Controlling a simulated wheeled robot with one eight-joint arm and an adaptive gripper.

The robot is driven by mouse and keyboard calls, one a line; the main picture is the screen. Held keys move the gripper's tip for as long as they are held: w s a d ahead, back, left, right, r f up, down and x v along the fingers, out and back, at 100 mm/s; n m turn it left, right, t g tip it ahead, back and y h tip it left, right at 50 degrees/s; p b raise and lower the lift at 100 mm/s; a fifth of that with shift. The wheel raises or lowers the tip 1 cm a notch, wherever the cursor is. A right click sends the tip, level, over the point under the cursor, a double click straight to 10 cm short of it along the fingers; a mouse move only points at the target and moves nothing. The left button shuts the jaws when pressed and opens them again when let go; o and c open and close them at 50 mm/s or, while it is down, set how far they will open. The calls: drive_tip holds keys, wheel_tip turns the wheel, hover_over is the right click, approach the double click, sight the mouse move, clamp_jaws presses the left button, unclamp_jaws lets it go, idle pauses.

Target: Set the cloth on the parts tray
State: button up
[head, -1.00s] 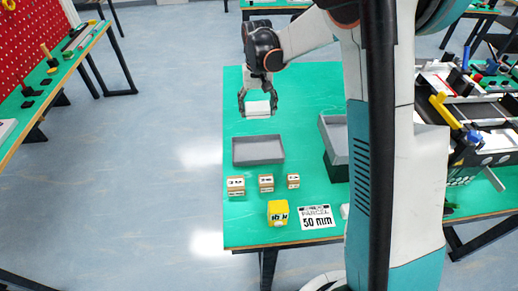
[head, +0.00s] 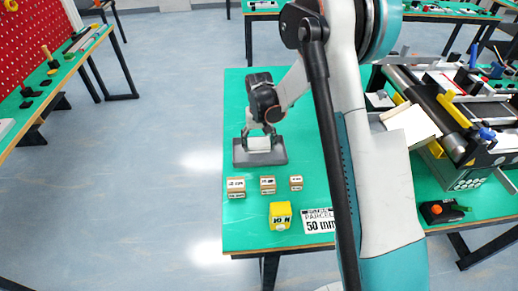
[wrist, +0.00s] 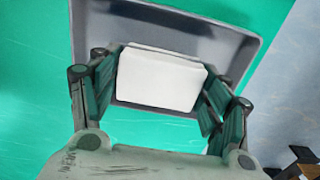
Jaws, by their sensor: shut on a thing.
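The cloth (head: 259,144) is a white, folded, block-like piece, and my gripper (head: 259,137) is shut on it. In the wrist view the cloth (wrist: 160,80) sits between the two fingers of my gripper (wrist: 158,88). The parts tray (head: 277,160) is a shallow grey tray on the green table. The cloth is over the tray's middle; I cannot tell whether it touches the tray floor. In the wrist view the tray (wrist: 225,45) shows behind and around the cloth, with part of it hidden by the cloth and fingers.
Several small labelled wooden blocks (head: 236,187) stand in a row in front of the tray. A yellow cube (head: 280,215) and a "50 mm" parcel card (head: 318,221) lie nearer the front edge. The mini conveyors (head: 455,105) stand to the right, partly behind my arm. The table's far left is clear.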

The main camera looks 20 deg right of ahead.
drive_tip(key=shift+f, duration=1.3)
drive_tip(key=shift+f+b, duration=0.15)
drive_tip(key=shift+b, duration=0.2)
drive_tip(key=o, duration=1)
